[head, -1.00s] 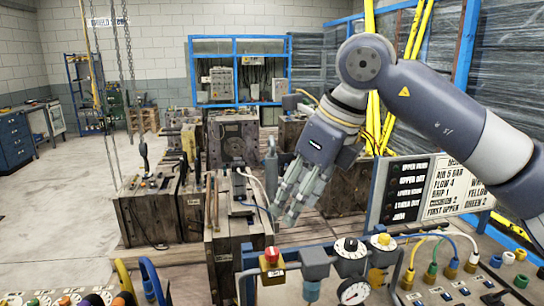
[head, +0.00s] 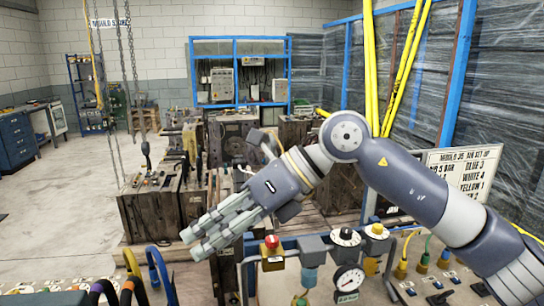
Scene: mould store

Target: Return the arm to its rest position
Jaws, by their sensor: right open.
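My right arm comes in from the right side of the head view, bent at a round grey joint. My right gripper (head: 192,243) is open and empty. Its fingers point down and to the left, in front of the wooden-sided mould blocks and above the left end of the blue-framed panel. I cannot tell whether it touches anything there; I see no contact. My left gripper is not in view.
A pressure gauge (head: 348,281), a red button (head: 271,241) and a black dial (head: 346,236) stand close below the arm. A lettered sign (head: 462,172) is partly behind the arm. Chains (head: 128,75) hang at left. Open floor (head: 60,215) lies at left.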

